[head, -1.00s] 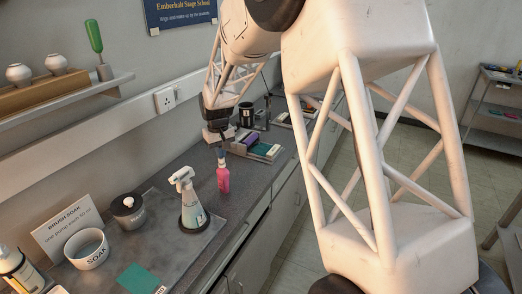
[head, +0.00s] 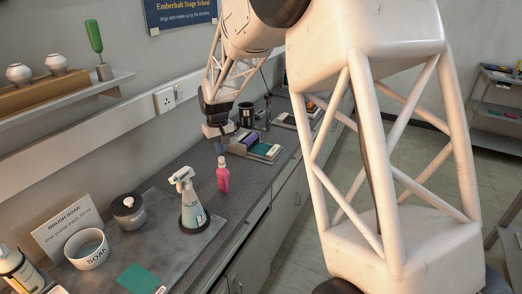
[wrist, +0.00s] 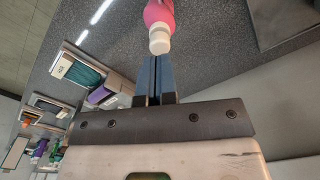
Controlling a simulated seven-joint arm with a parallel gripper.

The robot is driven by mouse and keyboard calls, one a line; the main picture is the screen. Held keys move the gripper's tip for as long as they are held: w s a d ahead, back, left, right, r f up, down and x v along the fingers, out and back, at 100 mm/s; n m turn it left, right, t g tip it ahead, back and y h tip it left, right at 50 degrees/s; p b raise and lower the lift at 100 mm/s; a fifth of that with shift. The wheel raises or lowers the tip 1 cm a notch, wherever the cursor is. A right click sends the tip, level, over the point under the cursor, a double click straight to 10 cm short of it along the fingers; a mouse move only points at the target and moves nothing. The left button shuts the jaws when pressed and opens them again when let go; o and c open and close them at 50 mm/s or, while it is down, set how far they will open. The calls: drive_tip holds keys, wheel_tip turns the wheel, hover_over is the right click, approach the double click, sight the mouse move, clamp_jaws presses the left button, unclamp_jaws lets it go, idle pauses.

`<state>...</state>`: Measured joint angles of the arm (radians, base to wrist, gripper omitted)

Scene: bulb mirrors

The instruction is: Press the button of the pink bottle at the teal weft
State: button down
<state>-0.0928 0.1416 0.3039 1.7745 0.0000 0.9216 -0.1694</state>
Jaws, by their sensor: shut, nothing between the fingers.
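The pink bottle (head: 222,181) stands upright on the grey counter. Its white top (head: 221,162) is in clear view, and the bottle also shows at the top of the wrist view (wrist: 158,13). My gripper (head: 220,150) is just above the bottle, shut and empty, with its blue fingers pointing down. In the wrist view its fingertips (wrist: 154,58) are close to the white top (wrist: 159,40); I cannot tell whether they touch it. A teal bundle, likely the teal weft (head: 263,150), lies in a holder right behind the bottle and shows in the wrist view (wrist: 84,74).
A purple bundle (head: 245,140) lies beside the teal one. The counter around the pink bottle is clear.

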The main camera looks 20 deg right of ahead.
sight(221, 157)
drive_tip(key=shift+f, duration=1.1)
drive_tip(key=shift+f, duration=0.35)
drive_tip(key=shift+r, duration=1.45)
drive_tip(key=shift+f, duration=0.25)
drive_tip(key=shift+f, duration=1.3)
drive_tip(key=shift+r, duration=1.55)
